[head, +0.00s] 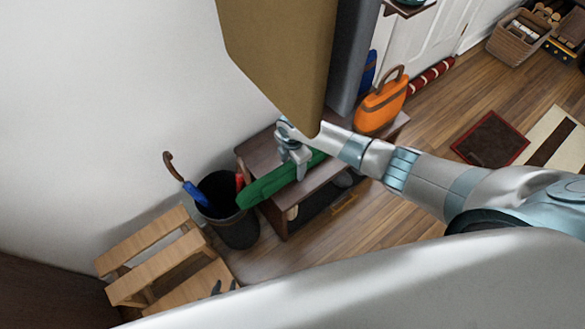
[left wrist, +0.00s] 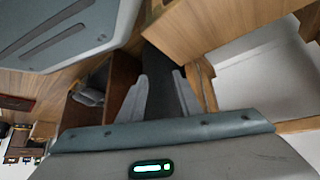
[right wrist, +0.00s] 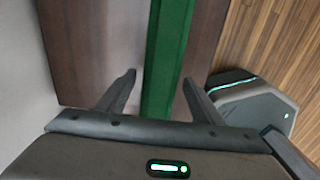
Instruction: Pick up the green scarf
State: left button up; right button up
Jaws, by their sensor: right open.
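The green scarf (head: 270,185) lies lengthwise over the dark wooden bench (head: 262,150), with one end past the bench's edge beside the black bin. In the right wrist view the scarf (right wrist: 167,55) runs as a straight green band between my fingers. My right gripper (head: 298,172) is open over the scarf, which it partly hides; I cannot tell if the fingers touch it.
A black bin (head: 235,235) with a blue umbrella (head: 195,193) stands left of the bench. A slatted wooden piece (head: 150,240) is nearer. An orange bag (head: 382,103) sits at the bench's far end. A large brown panel (head: 275,45) hangs above the bench.

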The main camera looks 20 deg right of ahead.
jog(key=shift+f, duration=0.2)
pick_arm(q)
jog(key=shift+w+r, duration=0.2)
jog(key=shift+w, duration=0.2)
pick_arm(e)
jog(key=c, duration=1.2)
pick_arm(q)
jog(key=shift+s, duration=0.25)
jog(key=shift+s+f, duration=0.15)
pick_arm(e)
jog(key=shift+r, duration=0.1)
